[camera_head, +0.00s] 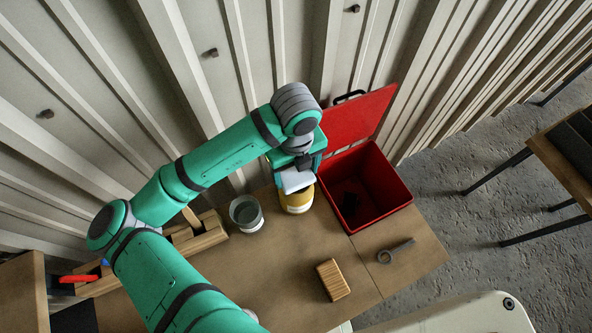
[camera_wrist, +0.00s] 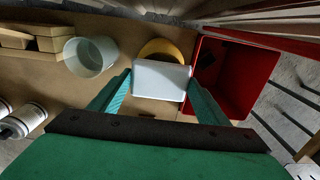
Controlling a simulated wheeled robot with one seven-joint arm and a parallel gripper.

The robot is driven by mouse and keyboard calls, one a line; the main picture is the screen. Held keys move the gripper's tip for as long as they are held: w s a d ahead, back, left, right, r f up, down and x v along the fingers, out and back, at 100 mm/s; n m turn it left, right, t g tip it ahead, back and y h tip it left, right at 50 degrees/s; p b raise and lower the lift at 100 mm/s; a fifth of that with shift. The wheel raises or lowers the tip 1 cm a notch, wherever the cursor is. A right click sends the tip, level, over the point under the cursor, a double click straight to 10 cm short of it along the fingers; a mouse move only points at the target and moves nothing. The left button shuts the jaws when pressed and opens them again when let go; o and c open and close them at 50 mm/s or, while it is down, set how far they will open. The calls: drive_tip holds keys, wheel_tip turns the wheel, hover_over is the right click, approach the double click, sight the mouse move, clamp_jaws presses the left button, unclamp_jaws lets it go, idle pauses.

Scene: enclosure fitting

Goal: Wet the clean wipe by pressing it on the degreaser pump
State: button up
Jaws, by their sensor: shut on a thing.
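My gripper (camera_wrist: 158,90) is shut on a folded white wipe (camera_wrist: 161,79), with one finger at each side of it. In the head view the wipe (camera_head: 296,181) is directly over the yellow and white degreaser pump (camera_head: 297,202), covering its top. In the wrist view the pump's yellow rim (camera_wrist: 162,46) shows behind the wipe. I cannot tell whether the wipe touches the pump head, as the wipe and gripper hide it.
An open red bin (camera_head: 388,211) with its lid up stands right of the pump, a dark item inside. A pale cup (camera_head: 246,214) stands left, beside wooden blocks (camera_head: 203,236). A ribbed wooden block (camera_head: 333,280) and a grey ring tool (camera_head: 396,251) lie in front on the table.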

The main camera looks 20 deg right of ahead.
sight(296, 175)
drive_tip(key=shift+f, duration=0.9)
idle(2.4)
drive_tip(key=shift+r, duration=3.55)
